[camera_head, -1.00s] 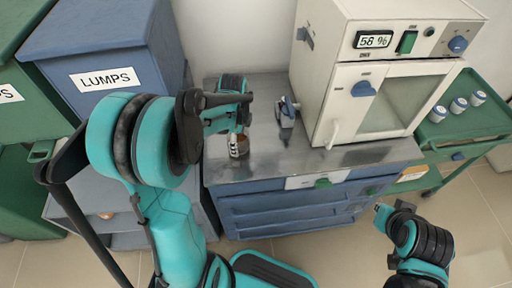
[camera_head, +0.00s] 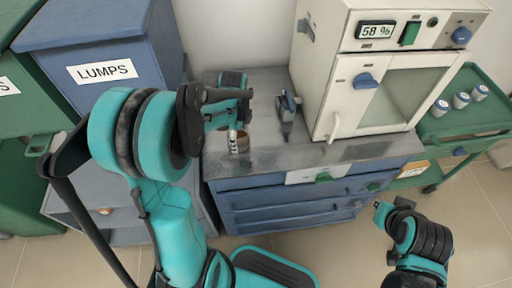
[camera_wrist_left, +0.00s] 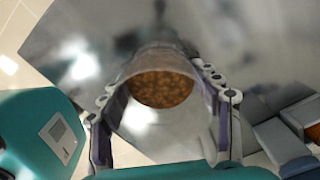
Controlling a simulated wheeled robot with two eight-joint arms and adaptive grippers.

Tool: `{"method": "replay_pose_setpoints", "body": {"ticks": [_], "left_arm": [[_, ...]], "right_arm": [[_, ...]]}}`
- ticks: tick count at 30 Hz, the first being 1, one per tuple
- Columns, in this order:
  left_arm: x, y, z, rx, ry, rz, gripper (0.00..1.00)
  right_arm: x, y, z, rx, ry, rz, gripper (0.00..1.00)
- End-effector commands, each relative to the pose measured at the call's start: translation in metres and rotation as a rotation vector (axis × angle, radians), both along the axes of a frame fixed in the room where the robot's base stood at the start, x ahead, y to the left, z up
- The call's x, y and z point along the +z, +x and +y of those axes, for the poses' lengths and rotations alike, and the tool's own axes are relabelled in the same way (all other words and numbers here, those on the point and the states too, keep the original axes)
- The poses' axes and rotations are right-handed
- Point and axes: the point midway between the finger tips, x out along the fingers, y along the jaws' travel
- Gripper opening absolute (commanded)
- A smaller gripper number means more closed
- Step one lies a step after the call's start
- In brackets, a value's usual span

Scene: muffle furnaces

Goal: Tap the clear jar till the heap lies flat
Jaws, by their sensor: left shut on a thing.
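The clear jar (camera_head: 243,143) stands near the front left of the metal bench top, with brown grainy stuff (camera_wrist_left: 162,89) in it. My left gripper (camera_head: 237,137) is shut on the jar. In the left wrist view its fingers (camera_wrist_left: 165,100) lie on either side of the jar, and I look in through the open mouth. The brown surface fills the round inside; I cannot tell whether it is flat. I cannot tell whether the jar touches the bench. My right gripper (camera_head: 388,210) is low at the right, away from the bench; its jaw state is unclear.
A white furnace (camera_head: 347,100) with a display stands right of the jar. A small metal-and-blue device (camera_head: 287,108) sits between them. A blue bin (camera_head: 130,40) labelled LUMPS is at the left. A green cart (camera_head: 470,125) with several small lidded jars is at the right.

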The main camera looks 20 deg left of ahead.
Motion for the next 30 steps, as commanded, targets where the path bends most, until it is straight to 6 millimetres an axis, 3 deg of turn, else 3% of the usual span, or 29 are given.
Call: {"method": "replay_pose_setpoints", "body": {"ticks": [2, 3, 5, 17, 20, 30], "left_arm": [[0.002, -0.001, -0.001, 0.000, -0.001, 0.000, 0.17], [0.002, -0.001, -0.001, 0.000, -0.001, 0.000, 0.71], [0.002, -0.001, -0.001, 0.000, -0.001, 0.000, 0.87], [0.007, -0.001, -0.001, 0.000, -0.001, 0.000, 0.87], [0.020, -0.001, -0.001, 0.000, -0.001, 0.000, 0.87], [0.092, -0.001, -0.001, 0.000, -0.001, 0.000, 0.87]], "right_arm": [[0.004, 0.001, 0.000, 0.000, 0.000, -0.001, 0.00], [0.004, 0.001, 0.000, 0.000, 0.000, -0.001, 0.00], [0.004, 0.001, 0.000, 0.000, 0.000, -0.001, 0.00], [0.004, 0.001, 0.000, 0.000, 0.000, -0.001, 0.00], [0.004, 0.001, 0.000, 0.000, 0.000, -0.001, 0.00], [0.004, 0.001, 0.000, 0.000, 0.000, -0.001, 0.00]]}}
